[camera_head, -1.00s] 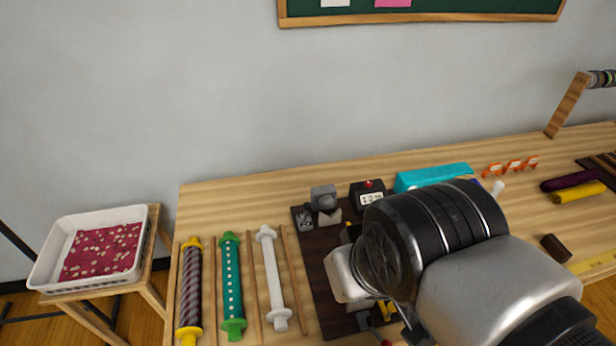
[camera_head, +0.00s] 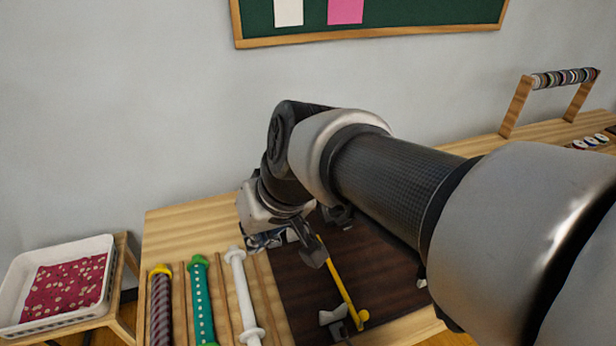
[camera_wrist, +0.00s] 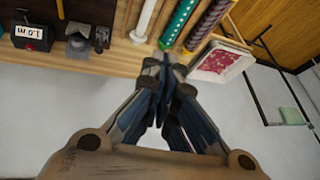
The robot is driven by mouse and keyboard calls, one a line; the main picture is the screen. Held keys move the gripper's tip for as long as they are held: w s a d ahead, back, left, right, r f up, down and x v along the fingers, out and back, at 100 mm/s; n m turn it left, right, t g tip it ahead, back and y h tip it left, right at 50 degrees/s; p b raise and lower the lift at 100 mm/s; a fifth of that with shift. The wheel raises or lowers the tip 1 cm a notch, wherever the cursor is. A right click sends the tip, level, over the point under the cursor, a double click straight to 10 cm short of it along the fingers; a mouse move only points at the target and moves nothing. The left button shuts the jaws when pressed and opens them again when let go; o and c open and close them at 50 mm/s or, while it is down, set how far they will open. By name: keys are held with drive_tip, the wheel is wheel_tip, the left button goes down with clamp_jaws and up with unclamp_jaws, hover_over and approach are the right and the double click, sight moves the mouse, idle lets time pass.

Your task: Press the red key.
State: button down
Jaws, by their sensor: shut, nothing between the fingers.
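A dark box with a white "1.0 m" label (camera_wrist: 30,32) stands at the upper left of the wrist view. My arm hides the box in the head view. My gripper (camera_wrist: 165,65) is shut and empty, with its fingertips at the middle top of the wrist view, apart from the box and to its right. In the head view my gripper (camera_head: 315,256) hangs over the dark mat (camera_head: 296,298).
A yellow rod (camera_head: 341,286) lies on the mat. White (camera_head: 242,290), green (camera_head: 201,295) and striped (camera_head: 161,305) rollers lie to its left. A white tray (camera_head: 108,250) stands on a stool at the far left. A grey block (camera_wrist: 78,43) sits beside the box.

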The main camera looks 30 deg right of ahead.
drive_tip(key=w+d+f+m+t, duration=0.1)
drive_tip(key=w+d+m, duration=0.1)
drive_tip(key=w+d, duration=0.65)
drive_tip(key=w+d+f+m+t, duration=0.15)
drive_tip(key=w+d, duration=0.35)
drive_tip(key=w, duration=0.6)
drive_tip(key=w+d+f+m+h, duration=0.1)
drive_tip(key=d+f, duration=0.3)
drive_tip(key=d, duration=0.4)
drive_tip(key=w+d+f+m+t+h+p, duration=0.1)
drive_tip(key=w+d+f+m, duration=0.2)
drive_tip(key=d+f, duration=0.2)
drive_tip(key=w+d+f+m+h, duration=0.1)
drive_tip(key=d+f, duration=0.4)
drive_tip(key=d, duration=0.6)
drive_tip(key=shift+w+d+f+m+p, duration=0.15)
drive_tip(key=shift+w+d+m+p, duration=0.2)
drive_tip(key=shift+w+d+m, duration=0.1)
drive_tip(key=shift+t, duration=0.25)
wheel_tip(320, 180, down, 8)
drive_tip(key=b, duration=0.5)
drive_tip(key=shift+f+b, duration=0.4)
drive_tip(key=shift+b, duration=0.3)
drive_tip(key=shift+f+b, duration=0.25)
drive_tip(key=shift+b, duration=0.15)
